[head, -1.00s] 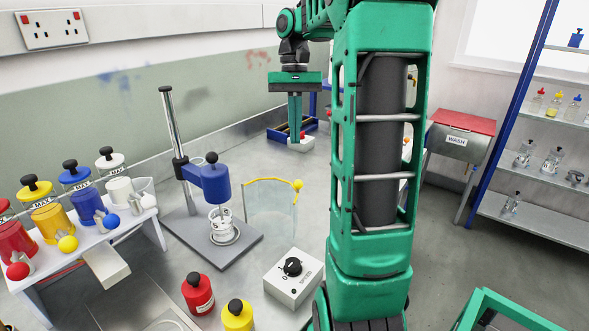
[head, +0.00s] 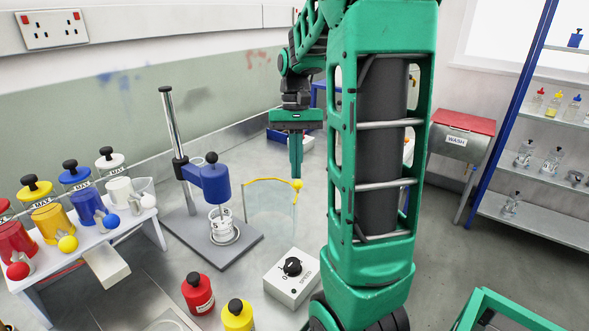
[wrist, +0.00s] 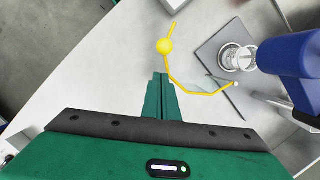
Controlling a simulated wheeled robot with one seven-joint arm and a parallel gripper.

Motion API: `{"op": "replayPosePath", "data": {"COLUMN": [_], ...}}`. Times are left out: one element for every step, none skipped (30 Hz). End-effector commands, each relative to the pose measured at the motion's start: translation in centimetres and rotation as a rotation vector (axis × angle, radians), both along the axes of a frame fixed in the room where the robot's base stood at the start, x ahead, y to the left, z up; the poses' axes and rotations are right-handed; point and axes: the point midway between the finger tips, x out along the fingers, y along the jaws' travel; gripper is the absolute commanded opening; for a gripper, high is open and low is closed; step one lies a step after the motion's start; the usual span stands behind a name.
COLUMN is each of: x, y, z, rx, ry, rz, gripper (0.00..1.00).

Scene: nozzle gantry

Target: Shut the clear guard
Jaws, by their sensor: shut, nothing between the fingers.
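The clear guard (head: 268,205) is a transparent curved panel with a yellow top edge. It stands open to the right of the blue nozzle stand (head: 214,182), away from the beaker (head: 221,226) under the nozzle. A yellow ball knob (head: 297,185) sits at its free end. In the wrist view the yellow knob (wrist: 165,46) is just beyond my fingertips. My gripper (head: 296,175) is shut and empty, pointing down, and appears close behind the knob. It also shows in the wrist view (wrist: 160,78). I cannot tell whether the fingers touch the knob.
A control box with a black dial (head: 293,276) stands in front of the guard. Red (head: 198,293) and yellow (head: 237,314) bottles stand near the front. A rack of coloured bottles (head: 75,235) is at left. A blue tray (head: 283,135) lies behind my gripper.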

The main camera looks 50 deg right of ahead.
Motion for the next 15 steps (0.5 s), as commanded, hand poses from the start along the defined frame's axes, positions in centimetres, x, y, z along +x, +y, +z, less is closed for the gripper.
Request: {"op": "replayPosePath", "data": {"x": [-0.5,-0.7,-0.9,-1.1,-1.2,-1.4,-1.5,-1.6,-1.7,-1.7,-1.7,-1.7,-1.7,-1.7,-1.7], "y": [0.5,0.7,0.9,1.0,1.1,1.3,1.3,1.4,1.5,1.5,1.5,1.5,1.5,1.5,1.5], "z": [0.1,0.2,0.3,0.3,0.4,0.4,0.4,0.4,0.4,0.4,0.5,0.5,0.5,0.5,0.5], "rx": [0.001,0.001,0.001,0.001,0.001,0.001,0.001,0.001,0.001,0.001,0.001,0.001,0.0,0.001,0.0], "ry": [-0.001,-0.001,-0.001,-0.001,-0.001,-0.001,0.0,0.0,0.0,0.001,0.001,0.001,0.001,0.001,0.001], "rz": [0.002,0.002,0.002,0.001,0.001,0.0,0.0,0.0,0.0,0.0,0.0,0.0,-0.001,0.0,-0.001], "gripper": [0.0,0.0,0.0,0.0,0.0,0.0,0.0,0.0,0.0,0.0,0.0,0.0,0.0,0.0,0.0]}}
